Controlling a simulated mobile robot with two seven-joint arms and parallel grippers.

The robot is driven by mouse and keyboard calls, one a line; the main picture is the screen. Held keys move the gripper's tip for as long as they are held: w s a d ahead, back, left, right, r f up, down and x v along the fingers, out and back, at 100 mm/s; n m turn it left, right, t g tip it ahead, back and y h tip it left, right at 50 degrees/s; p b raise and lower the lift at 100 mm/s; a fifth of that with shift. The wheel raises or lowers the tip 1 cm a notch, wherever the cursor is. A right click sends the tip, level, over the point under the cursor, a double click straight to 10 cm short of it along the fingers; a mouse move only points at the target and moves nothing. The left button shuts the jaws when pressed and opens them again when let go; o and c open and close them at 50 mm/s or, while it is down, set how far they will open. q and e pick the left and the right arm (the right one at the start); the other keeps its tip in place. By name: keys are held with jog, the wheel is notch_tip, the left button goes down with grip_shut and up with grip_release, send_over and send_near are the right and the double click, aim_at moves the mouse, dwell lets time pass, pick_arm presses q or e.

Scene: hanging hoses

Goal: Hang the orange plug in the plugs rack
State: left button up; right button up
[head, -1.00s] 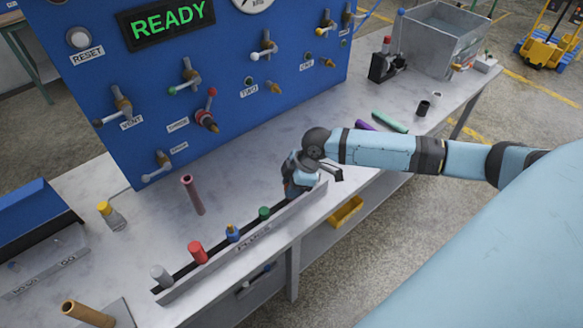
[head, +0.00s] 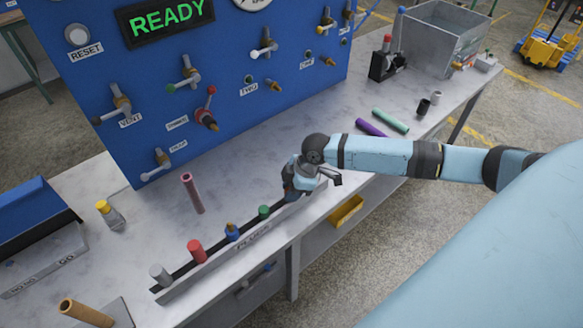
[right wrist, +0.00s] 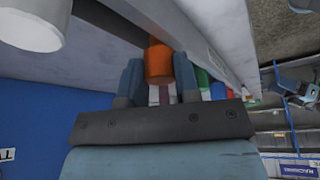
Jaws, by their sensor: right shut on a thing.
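The orange plug (right wrist: 158,65) is between the two fingers of my right gripper (right wrist: 159,80) in the right wrist view, and the gripper is shut on it. In the head view my right gripper (head: 290,192) is low at the far right end of the plugs rack (head: 208,268), and the plug is hidden there. The rack's rail (right wrist: 222,45) runs close beside the plug in the right wrist view. I cannot tell whether the plug sits in the rack's slot. My left gripper is not in view.
The rack holds a green plug (head: 264,212), a blue one (head: 232,233), a red one (head: 197,251) and a grey one (head: 161,275). A brown-red hose (head: 193,193) stands behind it. Purple (head: 371,128) and green (head: 390,121) tubes lie farther back. The blue valve panel (head: 225,130) rises behind.

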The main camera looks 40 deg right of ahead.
jog(key=o, duration=1)
jog(key=shift+f, duration=0.1)
jog(key=shift+c, duration=0.2)
jog(key=v, duration=1.4)
jog(key=shift+b, duration=0.4)
jog(key=shift+a+f, duration=0.15)
jog(key=shift+a, duration=0.05)
jog(key=s+a+f+m+t+y+p, duration=0.2)
jog(key=a+f, duration=0.5)
jog(key=a, duration=0.2)
jog(key=s+a+f+m+t+h+p, duration=0.1)
jog(key=s+a+f+m+t, duration=0.2)
jog(key=s, duration=0.4)
jog(key=s+a+f+m+t+h+p, duration=0.1)
jog(key=s+a+f+m+t+h, duration=0.1)
jog(key=s+a+f+m+t, duration=0.2)
jog(key=s, duration=0.2)
jog(key=shift+s+a+m+p, duration=0.3)
jog(key=shift+s+m, duration=0.1)
